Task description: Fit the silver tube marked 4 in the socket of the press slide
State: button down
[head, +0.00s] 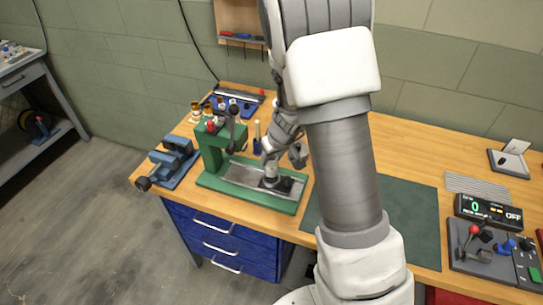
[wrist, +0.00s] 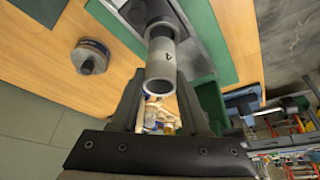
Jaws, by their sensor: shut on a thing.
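The silver tube marked 4 (wrist: 165,62) is between the two fingers of my gripper (wrist: 158,98) in the wrist view. In the head view my gripper (head: 270,168) is over the right part of the grey press slide (head: 238,176), on the green press (head: 213,150). My wrist partly hides the tube there.
A blue vise (head: 174,160) stands left of the press, and a blue rack (head: 238,103) lies behind it. A green mat (head: 415,215) lies to the right, with a control panel (head: 490,262) and display (head: 488,210) beyond. A round grey part (wrist: 90,56) sits on the bench.

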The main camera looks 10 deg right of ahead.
jog(key=shift+f+b, duration=1.7)
jog(key=shift+f, duration=0.2)
jog(key=shift+c, duration=1.6)
grip_release()
jog(key=p+v, duration=0.5)
jog(key=v, duration=1.2)
jog(key=shift+r, duration=0.25)
